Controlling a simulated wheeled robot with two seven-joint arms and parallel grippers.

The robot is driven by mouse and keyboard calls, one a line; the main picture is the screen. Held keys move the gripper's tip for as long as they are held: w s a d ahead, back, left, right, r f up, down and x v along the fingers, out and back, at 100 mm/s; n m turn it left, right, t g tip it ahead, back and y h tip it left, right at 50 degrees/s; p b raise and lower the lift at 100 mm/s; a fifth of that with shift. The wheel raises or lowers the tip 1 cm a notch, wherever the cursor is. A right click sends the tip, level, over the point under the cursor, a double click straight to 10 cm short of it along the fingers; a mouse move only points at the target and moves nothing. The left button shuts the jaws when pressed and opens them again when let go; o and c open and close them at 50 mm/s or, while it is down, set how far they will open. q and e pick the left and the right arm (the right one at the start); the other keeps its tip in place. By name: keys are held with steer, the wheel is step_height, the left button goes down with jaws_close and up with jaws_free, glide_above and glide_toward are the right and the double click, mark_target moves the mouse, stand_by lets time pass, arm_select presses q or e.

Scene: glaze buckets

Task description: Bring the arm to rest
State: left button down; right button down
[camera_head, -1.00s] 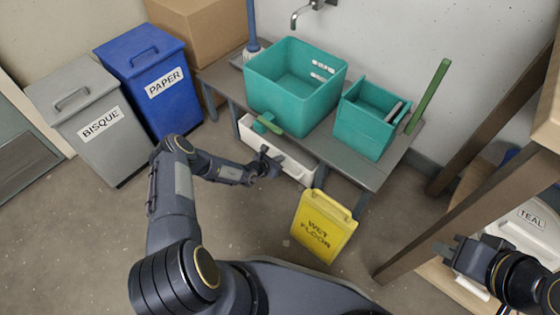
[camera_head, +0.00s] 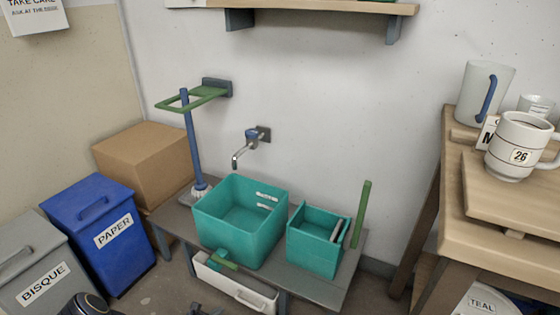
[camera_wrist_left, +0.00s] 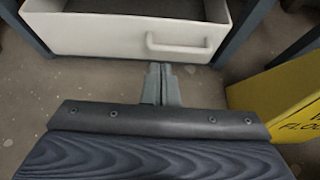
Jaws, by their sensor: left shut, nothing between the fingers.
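My left gripper (camera_wrist_left: 160,84) is shut and empty in the left wrist view, its fingertips pointing toward the white drawer (camera_wrist_left: 100,36) and its handle, above the brown floor. In the head view only a small part of the left gripper (camera_head: 205,309) shows at the bottom edge, below the white drawer (camera_head: 232,287). A rounded part of my left arm (camera_head: 88,304) shows at the lower left. My right gripper is not in the head view.
A yellow wet floor sign (camera_wrist_left: 285,100) stands close on the gripper's right. Two teal tubs, a large one (camera_head: 240,232) and a small one (camera_head: 315,252), stand on the grey bench (camera_head: 300,278). A blue paper bin (camera_head: 122,262) and grey bisque bin (camera_head: 30,255) stand left. A wooden table (camera_head: 490,232) stands right.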

arm_select(q)
steer(key=w+d+r+m+g+h, duration=0.1)
steer(key=d+r+m+h, duration=0.15)
steer(key=r+m, duration=0.85)
steer(key=w+d+r+m+g+h, duration=0.1)
steer(key=r+m+h, duration=0.15)
steer(key=r, duration=1.65)
steer(key=s+d+r+m+g, duration=0.45)
steer(key=s+r+m, duration=0.35)
steer(key=s+r, duration=0.5)
steer(key=s+a+r+m+t+y, duration=0.1)
steer(key=s+r+m+y, duration=0.2)
steer(key=s, duration=0.7)
steer(key=s+a+r+m+y, duration=0.1)
steer(key=s+m+y, duration=0.3)
steer(key=s, duration=0.5)
step_height(320, 180, up, 30)
steer(key=m+h+p, duration=0.1)
steer(key=p, duration=2.9)
steer(key=shift+r, duration=0.2)
